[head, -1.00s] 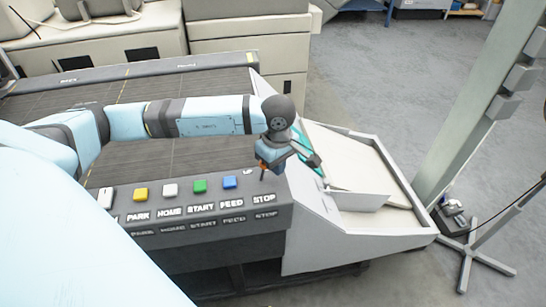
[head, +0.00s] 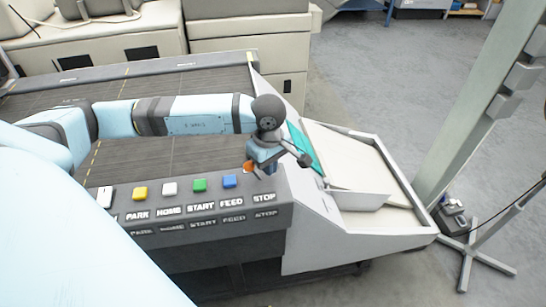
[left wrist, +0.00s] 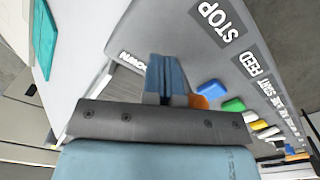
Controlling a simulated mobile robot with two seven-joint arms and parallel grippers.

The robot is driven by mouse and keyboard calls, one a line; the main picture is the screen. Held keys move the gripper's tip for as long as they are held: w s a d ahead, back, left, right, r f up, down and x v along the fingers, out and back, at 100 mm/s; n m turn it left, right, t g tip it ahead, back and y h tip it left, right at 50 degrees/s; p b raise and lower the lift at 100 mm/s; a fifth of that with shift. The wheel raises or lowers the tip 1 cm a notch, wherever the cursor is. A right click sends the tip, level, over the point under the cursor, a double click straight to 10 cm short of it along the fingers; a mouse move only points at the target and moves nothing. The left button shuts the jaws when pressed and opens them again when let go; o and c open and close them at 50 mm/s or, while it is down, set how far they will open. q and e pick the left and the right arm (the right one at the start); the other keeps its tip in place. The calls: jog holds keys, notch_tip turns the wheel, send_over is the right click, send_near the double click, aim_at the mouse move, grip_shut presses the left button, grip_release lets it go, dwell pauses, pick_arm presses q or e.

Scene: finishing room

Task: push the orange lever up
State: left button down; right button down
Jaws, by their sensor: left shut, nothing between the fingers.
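The orange lever (head: 249,167) is at the right end of the control panel, above the STOP label, mostly hidden by my left gripper (head: 262,168). In the left wrist view, a small orange part of the lever (left wrist: 200,102) shows right beside my left fingers (left wrist: 167,80). The fingers are shut with nothing between them. I cannot tell whether they touch the lever. A DOWN label (left wrist: 132,60) is on the panel by the fingertips. My right gripper is not in view.
Yellow (head: 140,193), white (head: 170,188), green (head: 200,185) and blue (head: 229,181) buttons line the panel left of the lever. A white rocker (head: 104,197) is farther left. A pale tray (head: 398,214) is at the right, with a teal piece (head: 303,146) at its left edge.

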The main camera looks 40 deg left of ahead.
pick_arm(q)
notch_tip(320, 180, up, 7)
jog(key=w+d+p, duration=0.1)
jog(key=p, duration=0.1)
jog(key=shift+w+d+p, duration=0.15)
jog(key=shift+w+p, duration=0.15)
jog(key=shift+p, duration=0.1)
dwell(0.6)
